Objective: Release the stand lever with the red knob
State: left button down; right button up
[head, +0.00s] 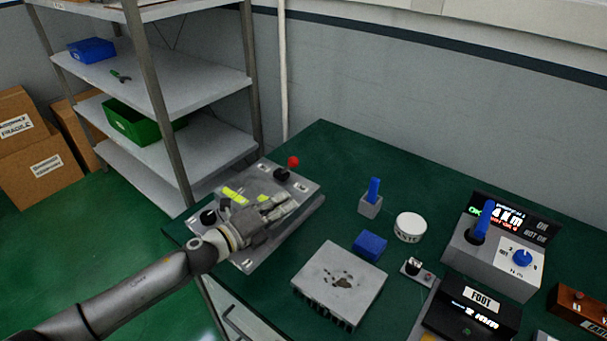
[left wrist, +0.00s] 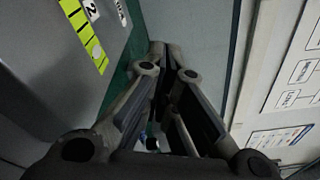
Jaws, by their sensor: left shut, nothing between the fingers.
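The stand is a grey panel box (head: 312,190) on the left end of the green table. Its lever with the red knob (head: 293,161) stands at the panel's far corner, tilted slightly. My left gripper (head: 282,207) is shut and empty, over the near middle of the panel, apart from the red knob. A black knob (head: 208,217) is at the panel's near left end. In the left wrist view the shut fingers (left wrist: 170,52) point away beside a grey face with a yellow-green strip (left wrist: 84,36). The red knob does not show there. My right gripper is in neither view.
A blue-lever box (head: 371,204), a round white tin (head: 410,227), a blue block (head: 370,245) and a grey metal box (head: 338,284) stand right of the panel. Control boxes fill the right side. A metal shelf (head: 165,85) stands behind at left. The table's far corner is clear.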

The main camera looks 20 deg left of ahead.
aim_at(288, 168)
pick_arm(q)
jog(key=shift+w+d, duration=0.2)
jog(key=shift+w, duration=0.2)
jog(key=p+x, duration=0.2)
jog(key=x, duration=0.7)
jog(key=shift+w+a+r, duration=0.1)
jog(key=shift+w+a, duration=0.05)
jog(key=shift+w, duration=0.2)
jog(key=shift+a+r+p, duration=0.2)
jog(key=shift+a+p, duration=0.1)
jog(key=shift+a, duration=0.3)
jog(key=shift+a+r+p, duration=0.2)
jog(key=shift+a+p, duration=0.1)
jog(key=shift+a, duration=0.25)
jog(key=shift+a+r, duration=0.15)
jog(key=shift+a, duration=0.4)
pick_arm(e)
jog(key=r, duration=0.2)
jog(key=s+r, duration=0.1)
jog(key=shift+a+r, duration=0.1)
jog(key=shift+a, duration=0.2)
pick_arm(q)
jog(key=shift+w+a+r+n, duration=0.1)
jog(key=shift+w+r+n, duration=0.05)
jog(key=shift+r+n, duration=0.15)
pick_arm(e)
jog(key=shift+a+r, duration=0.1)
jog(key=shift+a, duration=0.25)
